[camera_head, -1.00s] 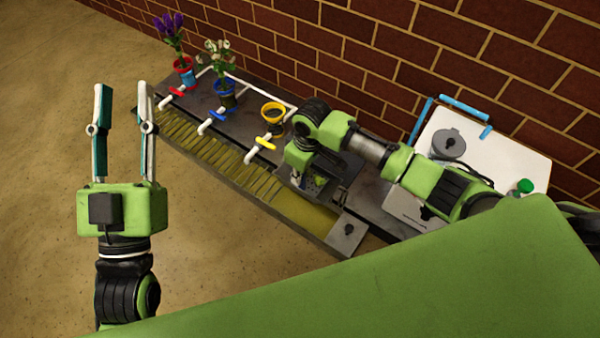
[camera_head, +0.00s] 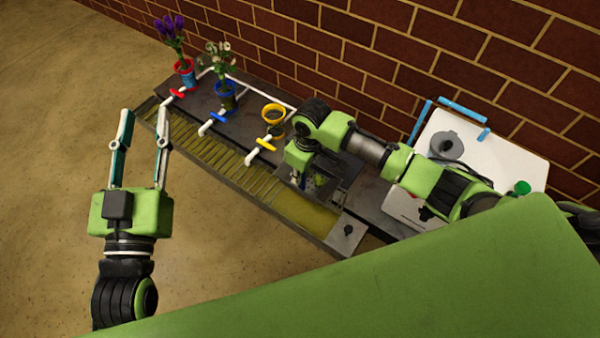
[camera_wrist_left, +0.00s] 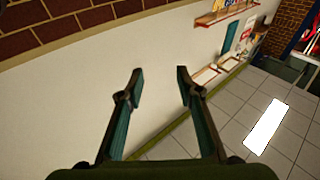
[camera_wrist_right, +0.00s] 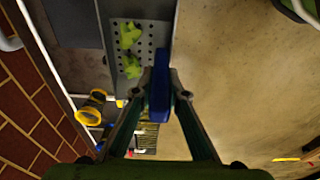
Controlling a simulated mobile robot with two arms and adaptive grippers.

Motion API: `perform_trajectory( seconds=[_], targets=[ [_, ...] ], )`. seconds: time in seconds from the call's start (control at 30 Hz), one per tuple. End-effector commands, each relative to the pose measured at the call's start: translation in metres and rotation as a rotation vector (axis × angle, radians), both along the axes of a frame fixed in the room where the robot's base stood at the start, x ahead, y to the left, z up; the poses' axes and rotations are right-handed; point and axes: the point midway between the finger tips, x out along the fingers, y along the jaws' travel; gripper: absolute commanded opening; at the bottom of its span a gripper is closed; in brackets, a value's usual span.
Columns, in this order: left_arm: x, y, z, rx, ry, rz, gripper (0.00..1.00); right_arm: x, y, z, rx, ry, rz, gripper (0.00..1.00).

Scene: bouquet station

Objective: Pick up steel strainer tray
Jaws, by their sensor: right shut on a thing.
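The steel strainer tray (camera_wrist_right: 150,42) is a grey perforated plate with green leafy scraps on it, in the right wrist view. Its blue handle (camera_wrist_right: 160,88) stands between the fingers of my right gripper (camera_wrist_right: 160,78), which is shut on it. In the head view the tray (camera_head: 311,187) shows partly below my right wrist, by the trough, and my right fingers are mostly hidden. I cannot tell whether the tray is lifted. My left gripper (camera_head: 143,125) is open and empty, left of the bench, and it also shows in the left wrist view (camera_wrist_left: 155,72).
Several potted or cup-held items line the bench: purple flowers (camera_head: 173,38), white flowers (camera_head: 219,60) and a yellow-rimmed pot (camera_head: 273,116). Taps with red, blue and yellow handles face the slatted trough (camera_head: 207,146). A brick wall (camera_head: 400,60) stands behind. The left floor is clear.

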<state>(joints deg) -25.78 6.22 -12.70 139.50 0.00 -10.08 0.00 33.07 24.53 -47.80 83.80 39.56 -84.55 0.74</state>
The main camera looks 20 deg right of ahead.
Motion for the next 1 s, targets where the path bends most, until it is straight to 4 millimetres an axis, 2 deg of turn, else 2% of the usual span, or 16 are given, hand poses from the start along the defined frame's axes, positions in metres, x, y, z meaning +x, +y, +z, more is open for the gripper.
perform_trajectory(
  seconds=[0.63, 1.0],
  targets=[
    [0.003, 0.004, -0.038, 0.046, 0.174, 0.011, 0.33, 0.000, 0.000, 0.006, 0.001, -0.001, 0.000, 0.00],
    [0.003, 0.004, -0.040, 0.049, 0.183, 0.011, 0.33, 0.000, 0.000, 0.006, 0.000, 0.000, 0.000, 0.00]
  ],
)
